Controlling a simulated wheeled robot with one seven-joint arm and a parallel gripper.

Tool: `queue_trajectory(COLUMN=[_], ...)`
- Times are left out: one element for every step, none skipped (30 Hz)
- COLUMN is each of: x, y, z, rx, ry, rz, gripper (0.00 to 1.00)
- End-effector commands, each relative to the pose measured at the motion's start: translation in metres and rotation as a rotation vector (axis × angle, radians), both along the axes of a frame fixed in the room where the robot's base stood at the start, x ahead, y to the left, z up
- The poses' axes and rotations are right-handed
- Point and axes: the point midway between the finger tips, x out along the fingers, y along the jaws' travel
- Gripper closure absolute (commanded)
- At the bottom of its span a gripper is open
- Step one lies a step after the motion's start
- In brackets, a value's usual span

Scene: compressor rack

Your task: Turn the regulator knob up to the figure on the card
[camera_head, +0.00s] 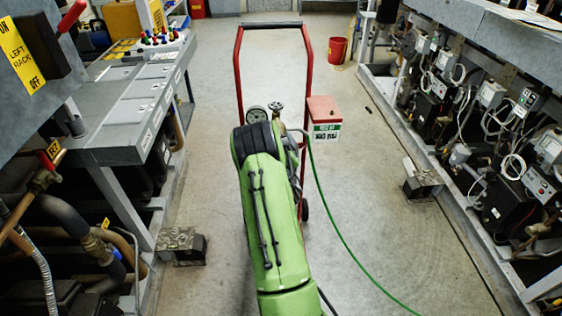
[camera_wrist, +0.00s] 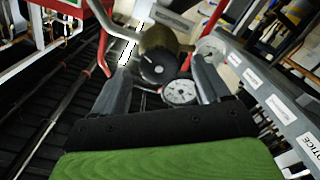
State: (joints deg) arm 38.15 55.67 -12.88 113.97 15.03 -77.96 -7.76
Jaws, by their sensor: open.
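The regulator knob (camera_wrist: 158,68) is a round dark knob with a pale mark, in front of a brass-coloured body (camera_wrist: 165,38). A white-faced gauge (camera_wrist: 180,92) sits just below it to the right. In the head view the gauge (camera_head: 257,115) stands beside a brass fitting (camera_head: 276,106), beyond my green arm; the knob face is hidden there. A green and white card (camera_head: 327,131) is on a red box (camera_head: 323,108); its figure is too small to read. My gripper (camera_wrist: 160,66) is open, fingers either side of the knob; contact cannot be told.
A red-framed trolley (camera_head: 238,62) carries the regulator. A green hose (camera_head: 345,238) runs over the floor to the right. Racks line both sides, with a grey console (camera_head: 122,100) at left.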

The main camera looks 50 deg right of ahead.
Motion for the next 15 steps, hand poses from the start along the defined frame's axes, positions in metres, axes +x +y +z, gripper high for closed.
queue_trajectory(x=[-0.01,-0.016,-0.022,-0.027,-0.033,-0.039,-0.044,-0.05,-0.056,-0.061,-0.065,-0.071,-0.074,-0.077,-0.08], y=[0.008,0.014,0.022,0.027,0.033,0.041,0.048,0.054,0.062,0.068,0.074,0.08,0.084,0.087,0.091], z=[-0.004,-0.005,-0.005,-0.007,-0.007,-0.007,-0.006,-0.006,-0.006,-0.004,-0.004,-0.003,-0.003,-0.002,-0.002], rx=[0.004,0.004,0.003,0.005,0.003,0.002,0.003,0.002,0.002,0.002,0.002,0.001,0.002,0.001,0.0], ry=[-0.003,-0.003,-0.004,-0.004,-0.004,-0.004,-0.003,-0.002,-0.001,0.001,0.001,0.001,0.001,0.001,0.002], rz=[-0.006,-0.006,-0.004,-0.006,-0.006,-0.004,-0.004,-0.004,-0.002,0.0,0.0,-0.001,0.0,0.0,0.0], gripper=[0.24,0.24,0.24,0.24,0.24,0.24,0.24,0.24,0.24,0.24,0.24,0.24,0.24,0.24,0.24])
